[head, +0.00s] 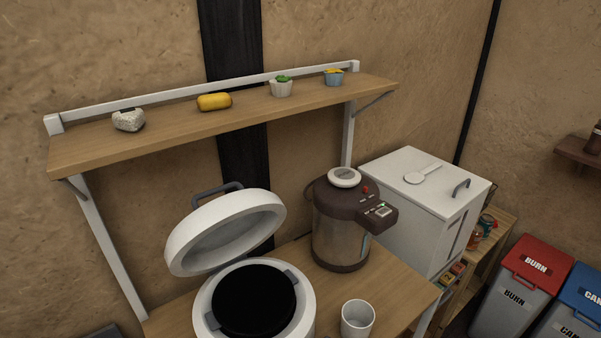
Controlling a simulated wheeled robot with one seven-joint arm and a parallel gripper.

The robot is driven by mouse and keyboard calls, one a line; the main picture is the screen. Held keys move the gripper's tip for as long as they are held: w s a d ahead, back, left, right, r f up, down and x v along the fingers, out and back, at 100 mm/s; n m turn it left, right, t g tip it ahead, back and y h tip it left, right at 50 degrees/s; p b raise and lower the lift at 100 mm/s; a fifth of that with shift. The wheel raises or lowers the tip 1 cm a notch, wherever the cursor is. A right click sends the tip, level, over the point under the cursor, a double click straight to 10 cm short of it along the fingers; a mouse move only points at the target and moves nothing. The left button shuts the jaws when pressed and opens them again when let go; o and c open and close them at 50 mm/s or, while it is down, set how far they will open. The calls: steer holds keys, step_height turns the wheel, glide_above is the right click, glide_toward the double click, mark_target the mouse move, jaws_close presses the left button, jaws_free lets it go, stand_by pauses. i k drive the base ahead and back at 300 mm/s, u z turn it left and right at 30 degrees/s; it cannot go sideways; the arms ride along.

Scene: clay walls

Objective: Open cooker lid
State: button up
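A round white cooker (207,307) stands on the wooden table at the bottom of the head view. Its white lid (226,232) is raised and tilted up behind the pot, with a grey handle (219,189) at its top. The black inner pot (253,300) shows inside the cooker. The cooker's lower front is cut off by the picture's edge. My gripper is not in view.
A brown and steel hot-water dispenser (343,240) stands right of the cooker, with a white cup (357,319) in front. A wooden shelf (170,128) with small foods hangs above. A white box (403,215) and bins (522,286) are at right.

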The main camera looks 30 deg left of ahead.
mark_target(219, 232)
steer(key=z, duration=1.3)
steer(key=i, duration=1.3)
steer(key=u, duration=3.55)
